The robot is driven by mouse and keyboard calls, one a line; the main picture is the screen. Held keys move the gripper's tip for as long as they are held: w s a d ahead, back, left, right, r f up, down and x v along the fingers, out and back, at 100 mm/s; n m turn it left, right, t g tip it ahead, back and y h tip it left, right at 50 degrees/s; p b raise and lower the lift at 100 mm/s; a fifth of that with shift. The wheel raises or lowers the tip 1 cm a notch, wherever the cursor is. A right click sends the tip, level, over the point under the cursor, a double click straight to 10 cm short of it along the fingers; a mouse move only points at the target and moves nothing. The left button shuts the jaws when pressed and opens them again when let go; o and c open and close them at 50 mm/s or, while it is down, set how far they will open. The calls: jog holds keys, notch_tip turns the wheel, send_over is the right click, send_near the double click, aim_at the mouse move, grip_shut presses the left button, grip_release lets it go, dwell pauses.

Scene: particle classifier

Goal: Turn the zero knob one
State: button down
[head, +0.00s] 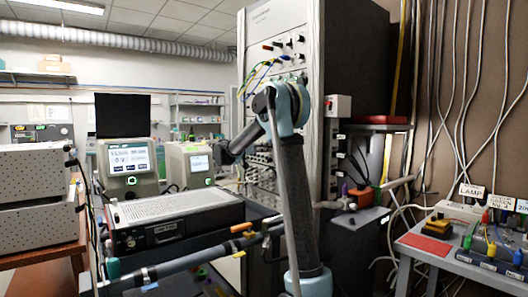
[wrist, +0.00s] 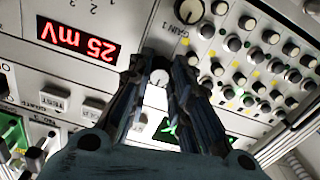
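In the wrist view my gripper (wrist: 164,60) reaches up to a tilted, upside-down grey control panel (wrist: 110,15). Its two dark fingers come close together at the tips, one on each side of a small knob with a pale cap (wrist: 160,76). The fingers hide this knob's label, so I cannot read whether it is zero knob one. I cannot tell whether the fingertips touch it. A larger black knob labelled GAIN 1 (wrist: 188,10) sits just above it. In the head view my gripper (head: 227,151) is at the tall instrument rack (head: 318,60), its fingertips hard to make out.
A red display (wrist: 77,38) reads 25 mV, upside down. Several small knobs (wrist: 245,80) crowd the panel to the right. TEST and other buttons (wrist: 55,103) lie to the left. In the head view a perforated instrument (head: 170,205) stands beside my arm and a bench (head: 465,250) at right.

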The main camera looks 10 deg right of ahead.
jog(key=shift+w+a+n, duration=0.1)
jog(key=shift+n, duration=0.3)
jog(key=n, duration=1.8)
jog(key=shift+n, duration=0.4)
dwell(0.4)
jog(key=c, duration=1.4)
grip_release()
jog(key=shift+w+a+f, duration=0.1)
